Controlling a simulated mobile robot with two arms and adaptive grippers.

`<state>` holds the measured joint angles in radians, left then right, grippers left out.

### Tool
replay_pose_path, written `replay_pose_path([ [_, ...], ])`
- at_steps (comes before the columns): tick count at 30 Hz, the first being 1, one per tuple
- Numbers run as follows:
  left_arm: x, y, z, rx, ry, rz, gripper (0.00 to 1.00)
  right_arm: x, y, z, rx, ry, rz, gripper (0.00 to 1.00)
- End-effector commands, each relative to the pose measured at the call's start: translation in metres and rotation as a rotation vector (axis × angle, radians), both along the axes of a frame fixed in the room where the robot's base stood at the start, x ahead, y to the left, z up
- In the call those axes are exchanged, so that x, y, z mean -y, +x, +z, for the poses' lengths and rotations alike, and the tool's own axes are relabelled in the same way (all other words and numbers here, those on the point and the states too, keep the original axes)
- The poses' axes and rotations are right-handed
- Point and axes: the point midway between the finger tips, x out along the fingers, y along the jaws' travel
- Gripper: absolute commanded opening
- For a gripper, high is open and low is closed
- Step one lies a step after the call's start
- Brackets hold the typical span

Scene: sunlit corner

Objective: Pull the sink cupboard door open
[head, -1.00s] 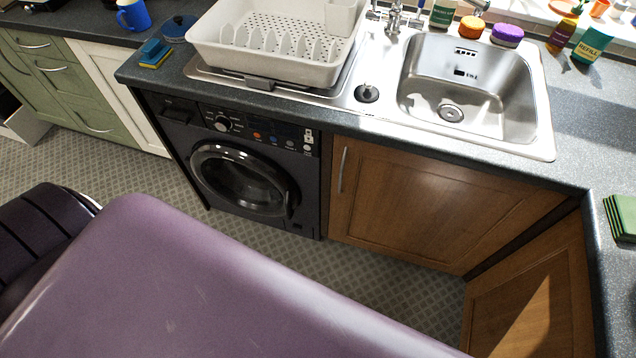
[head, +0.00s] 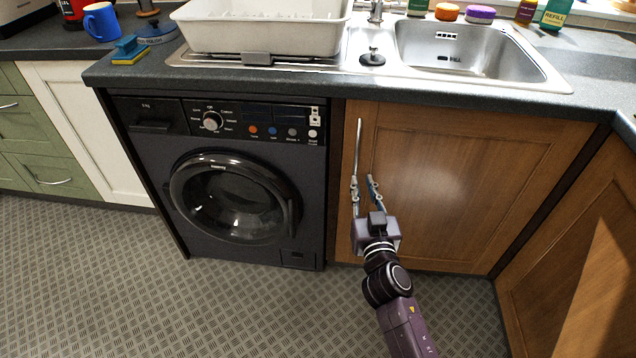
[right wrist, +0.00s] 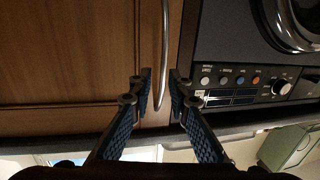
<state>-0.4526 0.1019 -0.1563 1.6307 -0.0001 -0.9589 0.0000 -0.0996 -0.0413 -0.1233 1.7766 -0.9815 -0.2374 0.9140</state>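The sink cupboard door (head: 440,185) is brown wood and closed, below the sink. Its slim upright metal handle (head: 358,150) is near the door's left edge. My right gripper (head: 363,183) is open in front of the handle's lower part, fingers pointing at the door. In the right wrist view, the handle (right wrist: 164,45) runs between the two spread fingertips of the gripper (right wrist: 161,80), with a gap on each side. I cannot tell how deep it sits between them. The door (right wrist: 70,50) fills the left of that view. My left gripper is not in view.
A black washing machine (head: 225,190) stands just left of the door. Another wooden door (head: 580,250) meets it at an angle on the right. The counter (head: 130,75) overhangs above, with the sink (head: 470,50). The patterned floor (head: 240,310) in front is clear.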

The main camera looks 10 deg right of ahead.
Motion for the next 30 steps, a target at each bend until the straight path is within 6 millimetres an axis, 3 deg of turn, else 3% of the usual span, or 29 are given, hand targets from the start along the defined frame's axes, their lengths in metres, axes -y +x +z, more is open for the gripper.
replay_pose_path([
  [7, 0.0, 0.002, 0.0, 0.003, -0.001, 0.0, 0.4, 0.003, 0.012, 0.014, 0.036, 0.003, -0.007, 0.17],
  [21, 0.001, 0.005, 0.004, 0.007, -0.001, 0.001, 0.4, 0.008, 0.072, 0.012, 0.033, 0.003, -0.007, 0.17],
  [30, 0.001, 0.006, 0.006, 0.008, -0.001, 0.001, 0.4, 0.009, 0.079, 0.012, 0.031, 0.004, -0.007, 0.17],
])
